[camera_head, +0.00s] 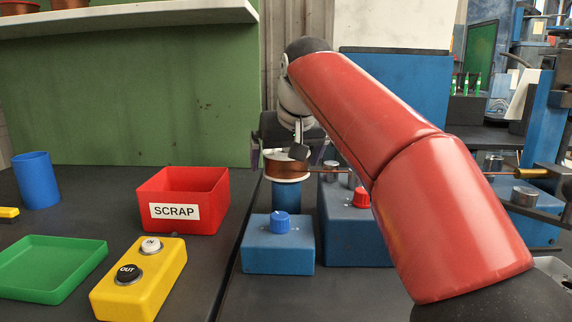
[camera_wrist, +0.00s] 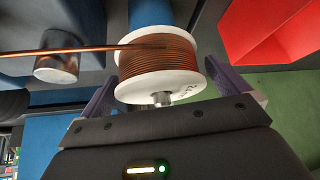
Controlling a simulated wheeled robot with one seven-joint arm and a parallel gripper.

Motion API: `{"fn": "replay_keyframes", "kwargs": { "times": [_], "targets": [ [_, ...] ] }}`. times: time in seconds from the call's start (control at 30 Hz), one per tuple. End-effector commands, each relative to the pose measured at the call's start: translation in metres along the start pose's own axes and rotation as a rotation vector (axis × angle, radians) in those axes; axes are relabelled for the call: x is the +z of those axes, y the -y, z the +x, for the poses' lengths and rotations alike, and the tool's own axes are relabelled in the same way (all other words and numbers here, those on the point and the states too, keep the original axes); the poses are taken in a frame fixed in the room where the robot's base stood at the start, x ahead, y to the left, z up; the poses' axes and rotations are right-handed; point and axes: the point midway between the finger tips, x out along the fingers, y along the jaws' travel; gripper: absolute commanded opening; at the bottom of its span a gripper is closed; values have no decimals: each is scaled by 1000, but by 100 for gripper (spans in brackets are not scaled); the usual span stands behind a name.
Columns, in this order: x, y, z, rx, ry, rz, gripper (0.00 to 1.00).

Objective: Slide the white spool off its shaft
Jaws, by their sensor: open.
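The white spool (camera_head: 287,179) stands upright on a blue post in the head view, wound with copper wire. In the wrist view the spool (camera_wrist: 163,88) shows both white flanges, the copper winding between them and a metal shaft end (camera_wrist: 162,98) sticking out of the near flange. My gripper (camera_head: 286,155) is at the spool, with its fingers pointing down. In the wrist view its two purple fingers (camera_wrist: 161,78) are open, one on each side of the spool. A gap shows beside the left finger; contact on the right I cannot tell.
A copper strand (camera_wrist: 70,51) runs from the spool sideways to the machine. Blue boxes with a blue knob (camera_head: 281,222) and a red knob (camera_head: 361,197) stand close by. A red SCRAP bin (camera_head: 182,185), green tray (camera_head: 45,268) and yellow button box (camera_head: 140,278) are at left.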

Motion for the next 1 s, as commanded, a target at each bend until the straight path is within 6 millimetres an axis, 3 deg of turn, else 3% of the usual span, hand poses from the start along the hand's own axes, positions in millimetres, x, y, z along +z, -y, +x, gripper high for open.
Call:
{"fn": "replay_keyframes", "kwargs": {
  "times": [0.03, 0.33, 1.0],
  "targets": [
    [0, 0, 0, 0, 0, 0, 99],
    [0, 0, 0, 0, 0, 0, 60],
    [-12, 0, -18, 0, -5, 0, 60]
  ]
}}
